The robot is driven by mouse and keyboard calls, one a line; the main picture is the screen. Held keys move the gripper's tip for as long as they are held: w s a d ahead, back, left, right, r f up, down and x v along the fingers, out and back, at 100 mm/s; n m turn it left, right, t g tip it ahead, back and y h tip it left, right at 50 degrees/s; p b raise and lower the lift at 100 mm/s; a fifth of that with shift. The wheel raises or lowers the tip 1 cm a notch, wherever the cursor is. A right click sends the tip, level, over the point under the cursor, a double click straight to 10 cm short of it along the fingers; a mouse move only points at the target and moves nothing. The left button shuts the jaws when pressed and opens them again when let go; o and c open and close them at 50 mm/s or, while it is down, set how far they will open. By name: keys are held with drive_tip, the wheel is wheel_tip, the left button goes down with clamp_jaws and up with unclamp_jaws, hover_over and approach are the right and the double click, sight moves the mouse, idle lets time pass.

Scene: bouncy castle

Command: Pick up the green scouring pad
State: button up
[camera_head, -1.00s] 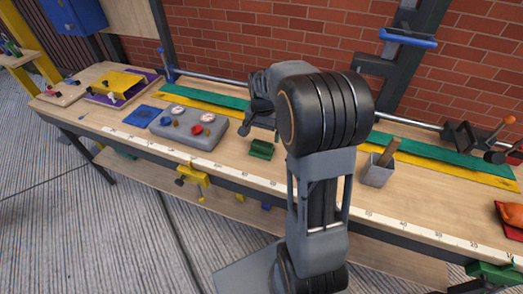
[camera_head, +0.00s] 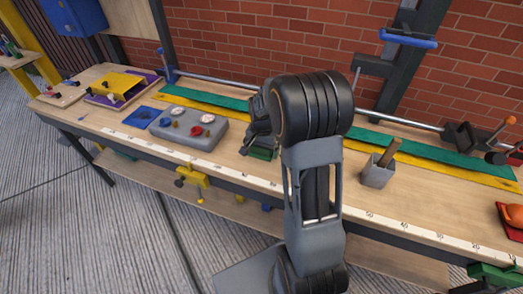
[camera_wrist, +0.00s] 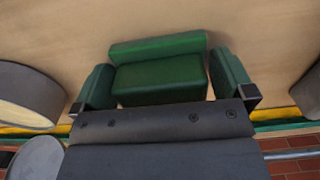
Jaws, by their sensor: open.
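The green scouring pad (camera_wrist: 160,80) lies on the wooden bench top. In the wrist view it is a dark green block with a raised strip along its upper edge. My gripper (camera_wrist: 163,78) is open, with one finger on each side of the pad. The inner finger parts look green too, and small gaps show beside the pad. In the head view my gripper (camera_head: 256,138) is low over the bench, and only a sliver of the pad (camera_head: 263,154) shows beneath it. The wrist body hides the pad's near edge in the wrist view.
A grey panel with dials (camera_head: 190,128) stands left of my gripper, and a grey cup (camera_head: 378,172) stands to the right. Green and yellow strips run along the back near a metal rail. A rounded grey object (camera_wrist: 28,95) shows in the wrist view.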

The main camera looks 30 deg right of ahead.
drive_tip(key=shift+c, duration=0.4)
drive_tip(key=c, duration=0.6)
drive_tip(key=shift+o, duration=0.2)
drive_tip(key=shift+r, duration=0.6)
wheel_tip(320, 180, up, 2)
drive_tip(key=shift+s+r, duration=0.1)
drive_tip(key=shift+r, duration=0.15)
drive_tip(key=s+d+r, duration=0.3)
drive_tip(key=s+r, duration=0.6)
drive_tip(key=s, duration=0.4)
drive_tip(key=shift+s+d+r, duration=0.15)
drive_tip(key=shift+s+d, duration=0.05)
drive_tip(key=shift+d, duration=0.1)
